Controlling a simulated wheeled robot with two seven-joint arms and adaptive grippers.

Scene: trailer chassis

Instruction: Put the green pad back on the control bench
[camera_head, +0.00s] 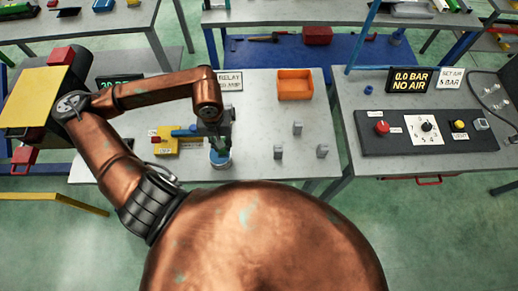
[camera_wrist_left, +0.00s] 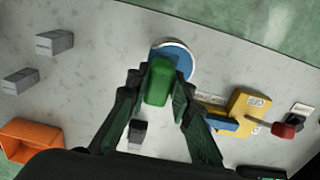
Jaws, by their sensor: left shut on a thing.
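The green pad (camera_wrist_left: 158,84) is a small green block held between the fingers of my left gripper (camera_head: 219,143). In the left wrist view it overlaps a round blue disc with a pale rim (camera_wrist_left: 182,56), which lies on the grey bench. I cannot tell whether the pad touches the disc. In the head view the disc (camera_head: 220,160) shows just below the gripper, near the front edge of the grey bench (camera_head: 262,125); the pad cannot be made out there. My right gripper is not in view.
A yellow box with a red knob and blue lever (camera_head: 166,144) stands left of the gripper. Several small grey blocks (camera_head: 297,128) stand to its right. An orange bin (camera_head: 295,84) is behind. Another bench on the right carries a dark control panel (camera_head: 400,140).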

